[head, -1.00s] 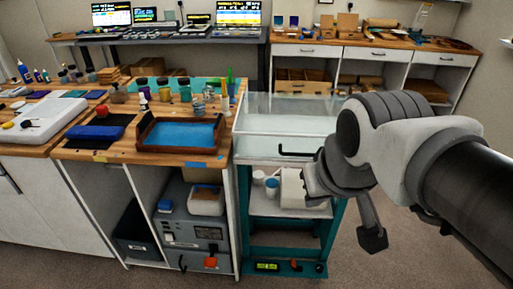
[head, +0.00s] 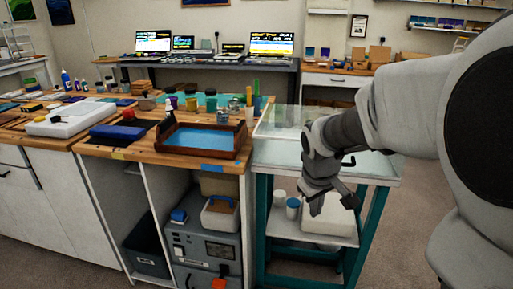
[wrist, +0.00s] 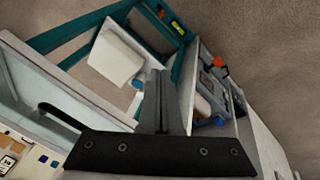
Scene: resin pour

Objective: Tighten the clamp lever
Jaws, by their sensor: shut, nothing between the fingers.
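No part is plainly marked as the clamp lever. A small orange-red piece (head: 219,284) at the front of the grey machine (head: 205,245), low in the open cabinet, may belong to it, but I cannot be sure. It sits at the bottom edge of the head view and also shows in the wrist view (wrist: 220,63). My gripper (head: 316,208) points down in front of the teal-framed cart, right of the cabinet and apart from the orange-red piece. In the wrist view, its two fingers (wrist: 158,75) are together and empty.
The teal-framed cart (head: 262,230) has a clear-lidded top and a lower shelf with a white block (head: 328,226) and small cups. The wooden bench (head: 110,149) carries a blue-filled tray frame (head: 203,154), jars and bottles. Open floor lies right of the cart.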

